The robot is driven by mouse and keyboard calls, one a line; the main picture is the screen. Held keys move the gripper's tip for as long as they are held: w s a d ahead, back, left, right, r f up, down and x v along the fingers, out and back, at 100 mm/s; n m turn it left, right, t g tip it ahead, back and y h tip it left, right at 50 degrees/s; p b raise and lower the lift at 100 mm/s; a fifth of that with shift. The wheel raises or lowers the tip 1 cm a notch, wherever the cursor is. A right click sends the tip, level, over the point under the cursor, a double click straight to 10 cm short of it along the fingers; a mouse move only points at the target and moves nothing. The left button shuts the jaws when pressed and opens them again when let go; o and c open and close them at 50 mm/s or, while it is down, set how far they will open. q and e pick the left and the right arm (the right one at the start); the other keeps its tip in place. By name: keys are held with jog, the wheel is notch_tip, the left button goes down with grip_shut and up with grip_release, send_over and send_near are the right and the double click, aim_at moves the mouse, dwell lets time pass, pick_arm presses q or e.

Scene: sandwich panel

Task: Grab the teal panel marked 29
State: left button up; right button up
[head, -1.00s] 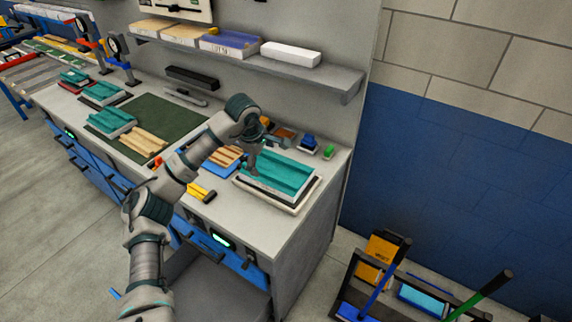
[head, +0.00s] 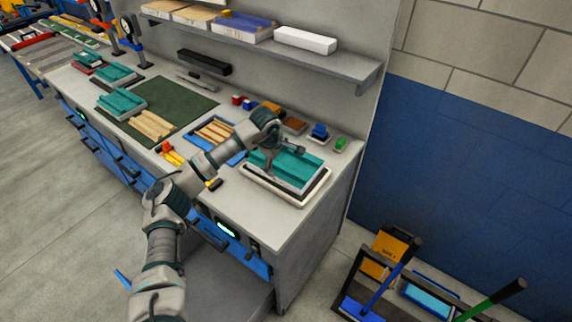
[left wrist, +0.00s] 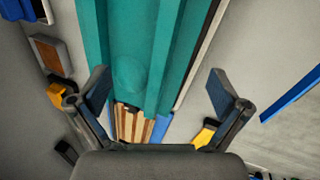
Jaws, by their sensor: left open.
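A teal ribbed panel (head: 300,169) lies on a white tray with a dark edge (head: 297,203) at the right end of the bench. Other teal panels lie further left, one (head: 122,103) at the green mat and another (head: 116,74) behind it. No number 29 is legible on any of them. My left gripper (head: 285,160) is over the panel on the tray. In the left wrist view, the open fingers (left wrist: 160,85) are spread on either side of the teal panel (left wrist: 130,45), with nothing held. Whether they touch it cannot be told. My right gripper is not in view.
A blue tray (head: 236,158) of wooden strips lies left of the panel. Small coloured blocks, including a green one (head: 340,143), line the bench behind it. A shelf (head: 350,73) juts out above. The bench front right corner is clear.

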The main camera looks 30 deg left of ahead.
aim_at(278, 166)
pick_arm(q)
jog(key=x, duration=0.5)
jog(key=shift+s+a, duration=0.2)
jog(key=shift+a, duration=0.05)
jog(key=shift+f, duration=0.1)
jog(key=shift+d, duration=0.1)
jog(key=c, duration=1.8)
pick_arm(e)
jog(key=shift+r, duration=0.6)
